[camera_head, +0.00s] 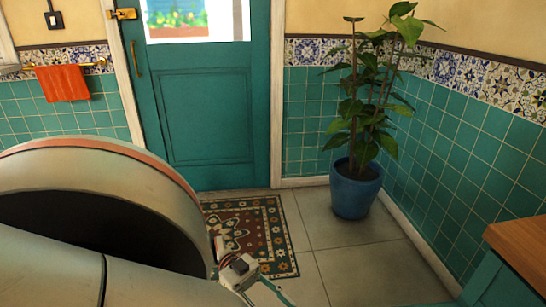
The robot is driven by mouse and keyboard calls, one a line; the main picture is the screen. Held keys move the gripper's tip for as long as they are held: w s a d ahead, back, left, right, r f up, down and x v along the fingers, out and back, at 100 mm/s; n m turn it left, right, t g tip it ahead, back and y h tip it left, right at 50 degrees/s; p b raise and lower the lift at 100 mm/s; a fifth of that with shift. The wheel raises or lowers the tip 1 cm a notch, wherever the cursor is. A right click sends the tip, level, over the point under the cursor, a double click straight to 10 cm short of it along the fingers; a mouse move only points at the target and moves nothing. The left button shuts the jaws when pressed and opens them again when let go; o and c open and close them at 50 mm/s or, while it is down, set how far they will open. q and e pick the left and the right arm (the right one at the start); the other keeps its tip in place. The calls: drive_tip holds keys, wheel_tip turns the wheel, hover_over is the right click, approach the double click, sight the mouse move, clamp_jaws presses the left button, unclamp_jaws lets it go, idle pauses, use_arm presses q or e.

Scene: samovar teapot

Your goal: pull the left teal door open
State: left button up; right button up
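A teal door (205,115) with a window at the top stands at the back, shut in its frame. A vertical brass pull handle (137,60) is on its left side, with a brass latch (124,13) above. I cannot tell whether this is the task's left door; no second door shows in full. A large grey arm of mine fills the lower left. What looks like part of my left gripper (240,272) shows at the bottom, well in front of the door; its fingers are too hidden to read. My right gripper is out of view.
A patterned rug (270,233) lies before the door. A plant in a blue pot (356,190) stands right of it. A wood-topped teal unit (522,240) is at the lower right. An orange towel (63,83) hangs at left. Floor between rug and unit is clear.

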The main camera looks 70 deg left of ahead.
use_arm(q)
drive_tip(key=shift+o, duration=0.4)
drive_tip(key=shift+w+r, duration=0.3)
drive_tip(key=shift+w, duration=0.6)
drive_tip(key=shift+s+a, duration=0.1)
drive_tip(key=shift+s, duration=0.05)
drive_tip(key=v, duration=1.2)
drive_tip(key=shift+s+f, duration=0.25)
drive_tip(key=shift+s, duration=0.1)
